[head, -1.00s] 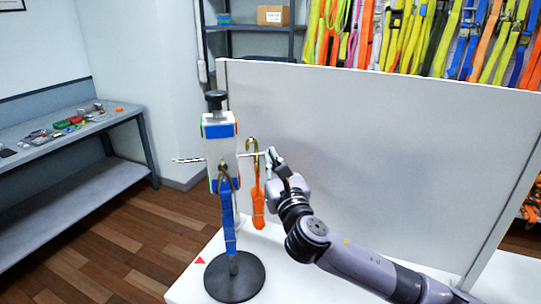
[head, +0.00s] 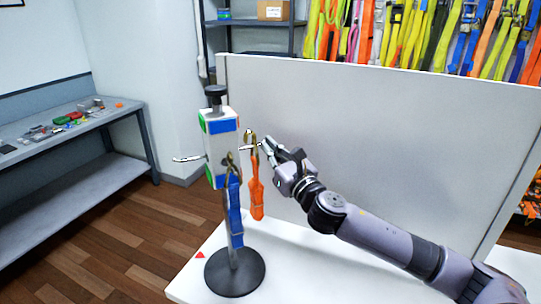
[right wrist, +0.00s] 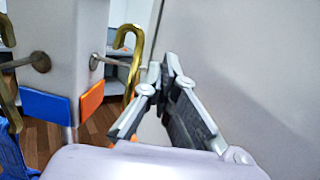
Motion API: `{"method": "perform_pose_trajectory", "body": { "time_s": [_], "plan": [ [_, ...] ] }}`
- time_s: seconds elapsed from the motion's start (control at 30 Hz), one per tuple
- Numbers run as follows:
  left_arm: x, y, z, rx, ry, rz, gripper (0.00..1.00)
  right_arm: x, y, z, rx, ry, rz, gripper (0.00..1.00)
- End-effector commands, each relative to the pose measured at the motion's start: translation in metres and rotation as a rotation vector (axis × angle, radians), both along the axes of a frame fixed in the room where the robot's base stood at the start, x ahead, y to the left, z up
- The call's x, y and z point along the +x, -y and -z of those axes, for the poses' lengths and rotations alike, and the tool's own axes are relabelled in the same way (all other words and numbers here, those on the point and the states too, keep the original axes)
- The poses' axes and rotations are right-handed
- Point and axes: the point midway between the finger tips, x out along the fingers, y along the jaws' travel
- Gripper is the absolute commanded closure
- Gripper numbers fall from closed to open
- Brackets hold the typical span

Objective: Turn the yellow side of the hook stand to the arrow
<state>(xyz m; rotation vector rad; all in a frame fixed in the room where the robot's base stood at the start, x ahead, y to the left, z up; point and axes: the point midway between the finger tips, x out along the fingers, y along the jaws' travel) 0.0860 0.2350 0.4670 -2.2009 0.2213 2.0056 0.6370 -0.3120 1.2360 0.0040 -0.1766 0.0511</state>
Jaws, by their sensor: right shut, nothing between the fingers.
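The hook stand has a white block (head: 222,158) with a black knob on top, a pole and a round black base (head: 235,272). In the head view a blue panel (head: 223,126) faces front right and a green panel (head: 203,124) shows on the left side. The right wrist view shows an orange panel (right wrist: 92,98) beside the blue one. I see no yellow side. A blue strap (head: 235,212) and an orange strap (head: 256,195) hang from brass hooks. A red arrow (head: 200,255) lies left of the base. My right gripper (head: 265,144) is shut and empty beside the right peg; contact is unclear.
A grey-white panel (head: 380,150) stands behind my right arm. The white table (head: 195,275) is clear around the base. A side bench (head: 60,130) with small items is at left, apart from the table.

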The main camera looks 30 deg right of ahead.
Motion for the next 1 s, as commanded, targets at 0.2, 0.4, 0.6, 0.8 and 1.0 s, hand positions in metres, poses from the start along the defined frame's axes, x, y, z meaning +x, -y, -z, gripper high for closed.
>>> {"method": "perform_pose_trajectory", "body": {
  "time_s": [0.2, 0.4, 0.6, 0.8, 1.0],
  "plan": [
    [0.0, -0.001, 0.01, 0.001, 0.0, 0.0, 0.6, 0.025, 0.008, 0.001, -0.002, 0.002, -0.197, 1.0],
    [0.0, -0.001, 0.023, 0.001, -0.001, 0.0, 0.6, 0.046, 0.008, 0.001, 0.001, 0.004, -0.375, 1.0],
    [0.0, -0.001, 0.034, 0.001, -0.001, 0.0, 0.6, 0.062, 0.004, 0.001, 0.003, 0.004, -0.523, 1.0],
    [0.0, -0.001, 0.04, 0.001, -0.001, 0.0, 0.6, 0.072, -0.001, 0.001, 0.002, 0.002, -0.562, 1.0],
    [0.0, -0.001, 0.043, 0.001, -0.001, 0.0, 0.6, 0.078, -0.003, 0.0, 0.0, 0.002, -0.562, 1.0]
  ]
}}
